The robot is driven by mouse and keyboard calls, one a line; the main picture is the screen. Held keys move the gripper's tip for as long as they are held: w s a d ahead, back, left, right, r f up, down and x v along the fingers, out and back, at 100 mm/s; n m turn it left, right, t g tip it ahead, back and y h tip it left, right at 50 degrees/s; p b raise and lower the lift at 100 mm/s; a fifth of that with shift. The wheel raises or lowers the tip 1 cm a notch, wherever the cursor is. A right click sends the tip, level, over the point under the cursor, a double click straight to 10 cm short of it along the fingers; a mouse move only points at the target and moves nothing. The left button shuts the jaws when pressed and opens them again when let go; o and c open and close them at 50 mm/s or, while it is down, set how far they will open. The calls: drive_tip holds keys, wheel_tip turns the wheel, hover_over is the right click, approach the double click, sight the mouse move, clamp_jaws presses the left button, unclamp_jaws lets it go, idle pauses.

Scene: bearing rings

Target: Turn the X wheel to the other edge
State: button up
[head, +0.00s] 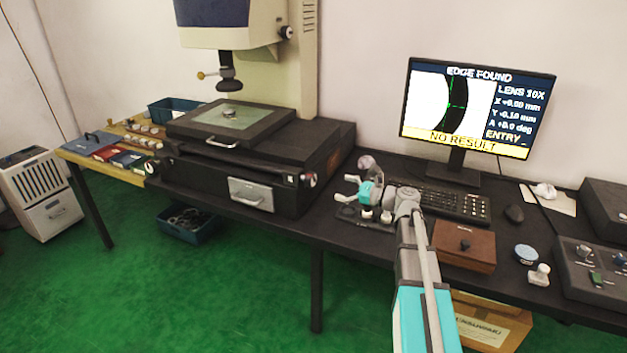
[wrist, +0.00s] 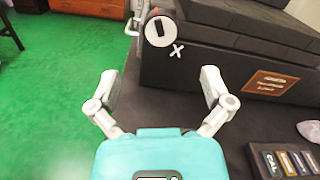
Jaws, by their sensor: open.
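The X wheel (wrist: 160,31) is a pale round knob with a dark slot and a small red mark near its top, on the dark stage base; a white X is printed below it. In the head view the wheel (head: 311,180) is at the base's right front corner. My gripper (wrist: 158,82) is open and empty, its fingers spread below and short of the wheel, apart from it. In the head view my gripper (head: 348,188) is right of the wheel. The monitor (head: 477,108) reads EDGE FOUND, X +0.00 mm, NO RESULT, with a green cross on a dark band.
A small ring (head: 230,112) lies on the stage glass (head: 222,119). A keyboard (head: 440,200), brown box (head: 463,245) and control box (head: 592,272) stand on the right of the bench. Labelled blocks (wrist: 285,163) lie at the wrist view's lower right.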

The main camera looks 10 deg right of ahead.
sight(315, 180)
drive_tip(key=x, duration=1)
drive_tip(key=shift+a, duration=0.15)
drive_tip(key=c, duration=1)
drive_tip(key=shift+c, duration=0.5)
drive_tip(key=shift+n, duration=0.5)
